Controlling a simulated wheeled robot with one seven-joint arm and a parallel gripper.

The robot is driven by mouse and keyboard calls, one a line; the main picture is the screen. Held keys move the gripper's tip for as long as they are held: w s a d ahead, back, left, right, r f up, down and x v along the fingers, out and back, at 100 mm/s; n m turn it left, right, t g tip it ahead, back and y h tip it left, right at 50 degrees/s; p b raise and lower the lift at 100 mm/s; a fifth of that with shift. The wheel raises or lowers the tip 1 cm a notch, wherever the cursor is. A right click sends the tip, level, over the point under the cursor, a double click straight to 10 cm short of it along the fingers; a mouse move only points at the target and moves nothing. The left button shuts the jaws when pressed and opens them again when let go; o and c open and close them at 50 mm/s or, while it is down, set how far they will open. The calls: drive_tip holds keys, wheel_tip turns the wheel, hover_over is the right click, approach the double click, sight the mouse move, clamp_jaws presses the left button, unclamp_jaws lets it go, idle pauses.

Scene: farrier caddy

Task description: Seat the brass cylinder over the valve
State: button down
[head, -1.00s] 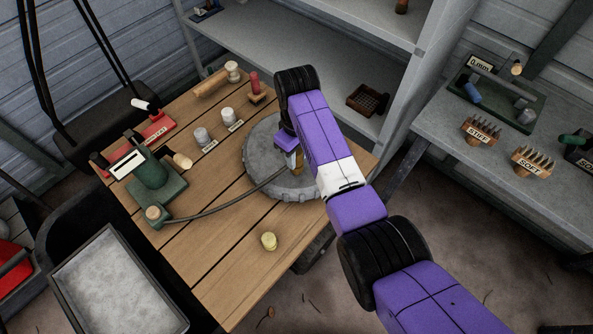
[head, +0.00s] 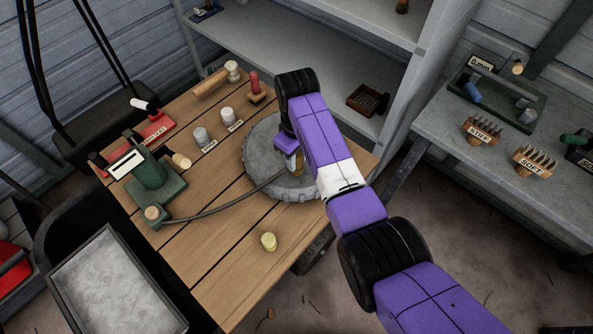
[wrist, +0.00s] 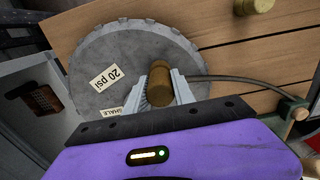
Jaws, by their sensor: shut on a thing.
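The brass cylinder (wrist: 159,82) is between the two fingers of my gripper (wrist: 160,92) in the wrist view, and the gripper is shut on it. A dark hose (wrist: 240,80) runs from the cylinder to a green pump (head: 152,175) with a gauge on the left of the table. In the head view my gripper (head: 290,160) and the cylinder are over the grey wheel (head: 262,150), which lies flat on the table. The valve is hidden, so I cannot tell whether the cylinder touches it. The wheel bears a "20 psi" label (wrist: 105,77).
A yellowish cap (head: 268,241) stands on the wooden table (head: 225,260) near its front. Shelves (head: 290,50) rise behind. The front of the table is mostly clear.

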drive_tip(key=shift+f, duration=0.45)
idle(0.3)
drive_tip(key=c, duration=1)
unclamp_jaws()
drive_tip(key=shift+o, duration=0.2)
drive_tip(key=shift+r+b, duration=0.45)
drive_tip(key=shift+r, duration=3.45)
drive_tip(key=shift+r, duration=0.1)
drive_tip(key=shift+r+p, duration=2.15)
drive_tip(key=shift+p, duration=0.2)
